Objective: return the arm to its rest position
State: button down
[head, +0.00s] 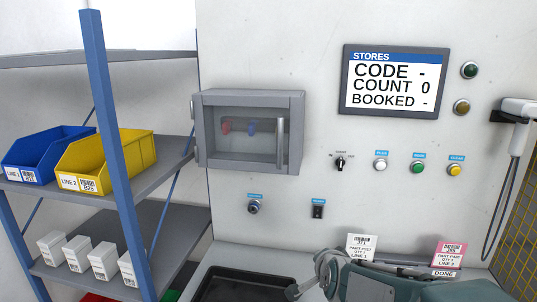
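My arm (415,286) lies low along the bottom edge of the head view, in front of the bench under the wall panel. My gripper (306,277) is at the arm's left end, beside the black tray (232,283). Its fingers are partly cut off by the frame edge, so I cannot tell whether they are open or shut. I see no object held in the visible part. The lower part of the arm is out of frame.
A shelf rack (150,180) at left holds a blue bin (45,155), a yellow bin (120,160) and several white boxes. A wall cabinet (250,130) is closed. A screen (394,80) reads COUNT 0. A white card (361,246) and pink card (449,253) stand behind my arm.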

jog(key=s+d+r+n+g, duration=0.1)
jog(key=s+n+g, duration=0.2)
jog(key=s, duration=1)
jog(key=s+d+n+g, duration=0.2)
jog(key=s+n, duration=0.5)
jog(key=s, duration=0.5)
jog(key=shift+s+r+n+g+h, duration=0.3)
jog(key=shift+s+r+n+g, duration=0.1)
jog(key=shift+g, duration=0.2)
jog(key=shift+d, duration=0.15)
